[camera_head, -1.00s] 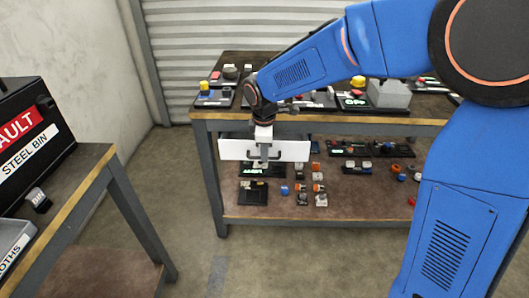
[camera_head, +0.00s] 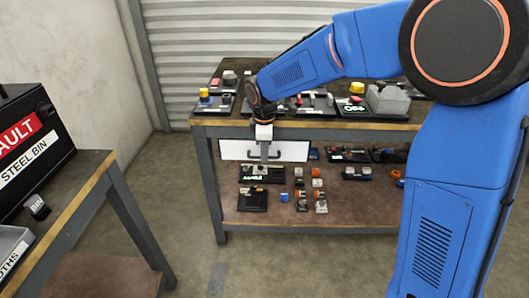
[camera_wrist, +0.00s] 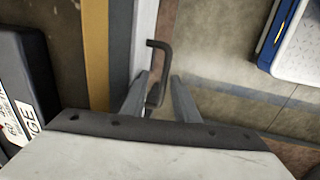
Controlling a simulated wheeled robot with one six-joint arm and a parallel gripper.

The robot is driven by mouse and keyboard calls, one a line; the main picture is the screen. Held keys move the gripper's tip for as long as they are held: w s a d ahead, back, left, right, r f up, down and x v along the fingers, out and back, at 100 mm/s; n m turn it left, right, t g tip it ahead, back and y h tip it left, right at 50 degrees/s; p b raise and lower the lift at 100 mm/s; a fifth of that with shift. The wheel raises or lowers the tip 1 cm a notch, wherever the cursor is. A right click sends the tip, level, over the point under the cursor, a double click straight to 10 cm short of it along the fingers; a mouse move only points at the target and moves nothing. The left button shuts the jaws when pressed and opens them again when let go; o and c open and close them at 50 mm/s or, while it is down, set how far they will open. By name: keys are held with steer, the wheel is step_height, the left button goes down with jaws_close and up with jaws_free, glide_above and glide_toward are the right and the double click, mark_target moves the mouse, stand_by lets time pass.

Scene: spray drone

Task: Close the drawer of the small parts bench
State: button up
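The small parts bench (camera_head: 212,185) stands in the middle of the head view. Its white drawer (camera_head: 290,151) sits under the bench top, and only its front panel shows there, close to the frame. A dark bar handle (camera_head: 251,155) is on the front; it also shows in the wrist view (camera_wrist: 160,62). My gripper (camera_head: 264,158) points down at the handle. In the wrist view my gripper (camera_wrist: 160,80) has its fingers apart, one on each side of the handle bar, with a gap visible. Whether a finger touches the handle or panel I cannot tell.
Switches and small devices (camera_head: 357,105) stand on the bench top. Small parts (camera_head: 320,190) lie on the lower shelf. Another table (camera_head: 100,175) at the left holds a black steel bin (camera_head: 35,140). The floor (camera_head: 290,265) in front of the bench is clear.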

steer(key=s+r, duration=0.3)
steer(key=r, duration=1.4)
steer(key=shift+s, duration=0.1)
steer(key=s+d+m+t, duration=0.1)
steer(key=s+d+m, duration=0.3)
steer(key=s+d, duration=0.45)
steer(key=s+d+m, duration=0.5)
steer(key=s+d, duration=0.1)
steer(key=d, duration=0.5)
steer(key=s+d+f+m, duration=0.4)
steer(key=s+d, duration=0.1)
steer(key=s, duration=0.3)
steer(key=s+d+f+m+t, duration=0.1)
steer(key=s+d+f+m, duration=0.3)
steer(key=s, duration=0.4)
steer(key=shift+s+d+f+m+t, duration=0.15)
steer(key=shift+d+f+m+t, duration=0.15)
steer(key=shift+d+f+m, duration=0.1)
